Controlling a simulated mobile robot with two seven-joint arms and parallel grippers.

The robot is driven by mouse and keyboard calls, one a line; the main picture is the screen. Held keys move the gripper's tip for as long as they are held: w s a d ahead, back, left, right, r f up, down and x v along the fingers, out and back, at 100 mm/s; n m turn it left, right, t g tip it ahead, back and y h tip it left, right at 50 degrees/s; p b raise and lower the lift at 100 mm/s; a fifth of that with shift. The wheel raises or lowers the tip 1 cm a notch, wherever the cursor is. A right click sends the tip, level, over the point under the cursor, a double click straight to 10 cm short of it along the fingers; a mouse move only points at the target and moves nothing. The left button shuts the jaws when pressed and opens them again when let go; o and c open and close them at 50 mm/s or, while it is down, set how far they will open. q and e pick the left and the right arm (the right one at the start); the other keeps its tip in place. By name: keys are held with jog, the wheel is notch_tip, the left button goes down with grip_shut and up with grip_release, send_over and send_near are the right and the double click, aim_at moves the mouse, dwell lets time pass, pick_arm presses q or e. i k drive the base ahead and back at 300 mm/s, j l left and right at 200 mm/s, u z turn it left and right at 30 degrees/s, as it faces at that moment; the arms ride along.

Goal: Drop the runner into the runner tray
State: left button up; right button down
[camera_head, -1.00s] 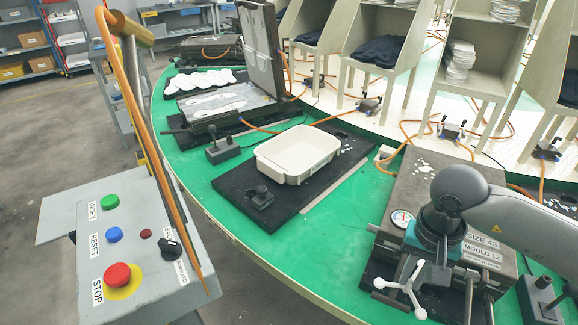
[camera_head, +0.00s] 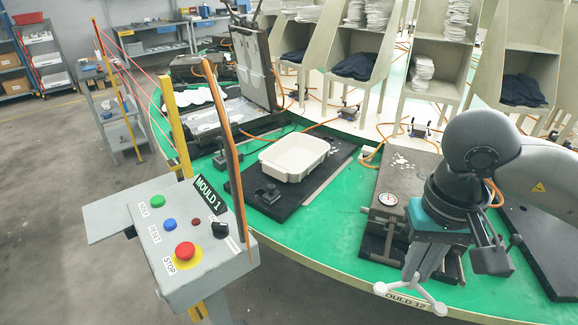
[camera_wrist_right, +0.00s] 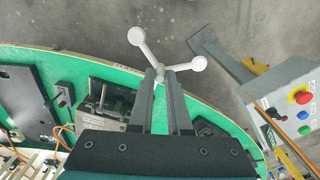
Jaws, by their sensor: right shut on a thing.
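The runner (camera_head: 412,288) is a white piece with three arms ending in round knobs. It also shows in the right wrist view (camera_wrist_right: 197,63). My right gripper (camera_head: 424,272) is shut on it, with the fingers pointing down in the head view. In the right wrist view the fingers (camera_wrist_right: 160,76) hold it near its hub, and its arms spread beyond the green table's edge, over the floor. A white rectangular tray (camera_head: 293,177), which appears empty, sits on a black plate left of the gripper. My left gripper is not in view.
A grey mould (camera_head: 407,165) with a gauge stands behind the gripper on the green table (camera_head: 340,228). A control box (camera_head: 180,262) with buttons and upright posts stands at front left.

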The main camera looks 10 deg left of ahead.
aim_at(298, 165)
jog(key=k+j, duration=0.15)
jog(key=j, duration=0.25)
jog(key=k+j+z, duration=0.1)
jog(key=j, duration=0.35)
jog(key=k+j, duration=0.2)
jog(key=j, duration=0.2)
jog(key=k+j+z, duration=0.1)
jog(key=j, duration=0.3)
jog(key=i+j, duration=0.15)
jog(key=j, duration=0.25)
jog(key=i+j+z, duration=0.1)
jog(key=j, duration=0.3)
jog(key=i+j, duration=0.15)
jog(key=j, duration=0.25)
jog(key=i+j+z, duration=0.1)
jog(key=j, duration=0.3)
jog(key=i+j, duration=0.15)
jog(key=j, duration=0.2)
jog(key=i+j, duration=0.2)
jog(key=j, duration=0.2)
jog(key=i+j+z, duration=0.1)
jog(key=j, duration=0.25)
jog(key=i+j, duration=0.2)
jog(key=j, duration=0.2)
jog(key=i+j+z, duration=0.25)
jog(key=i+j, duration=0.7)
jog(key=i, duration=0.15)
jog(key=i+l+z, duration=0.2)
jog(key=i+l, duration=0.85)
